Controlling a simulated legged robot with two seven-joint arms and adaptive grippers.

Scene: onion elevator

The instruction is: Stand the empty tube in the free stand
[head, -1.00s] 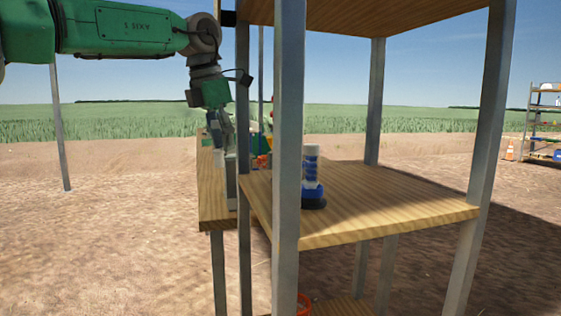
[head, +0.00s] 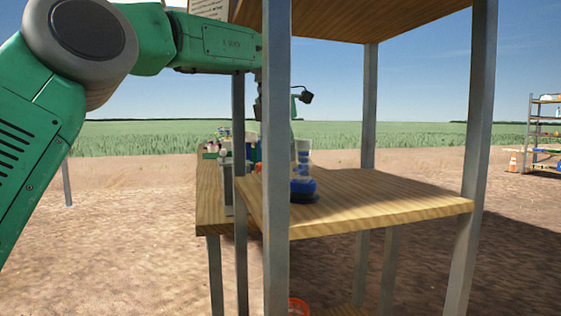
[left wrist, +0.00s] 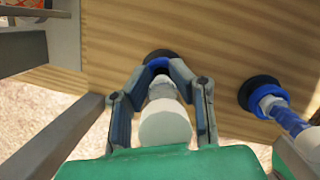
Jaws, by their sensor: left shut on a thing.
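My left gripper (left wrist: 161,74) is shut on the empty tube (left wrist: 165,122), a pale tube with a white end toward the camera. The tube's far end is over the free stand (left wrist: 158,56), a blue ring on a black base on the wooden shelf. The fingers hide part of it, so I cannot tell whether the tube is seated. To the right, a tube with blue bands (left wrist: 290,120) stands in another blue stand (left wrist: 262,96). In the head view, blue stand parts (head: 303,187) show beside the front post, which hides most of my left gripper. My right gripper is not in view.
Grey metal posts (head: 276,160) frame the wooden shelf (head: 385,197), with a wooden upper deck (head: 360,15) above. A wooden table (head: 211,195) with several items stands behind at left. The shelf's right side is clear.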

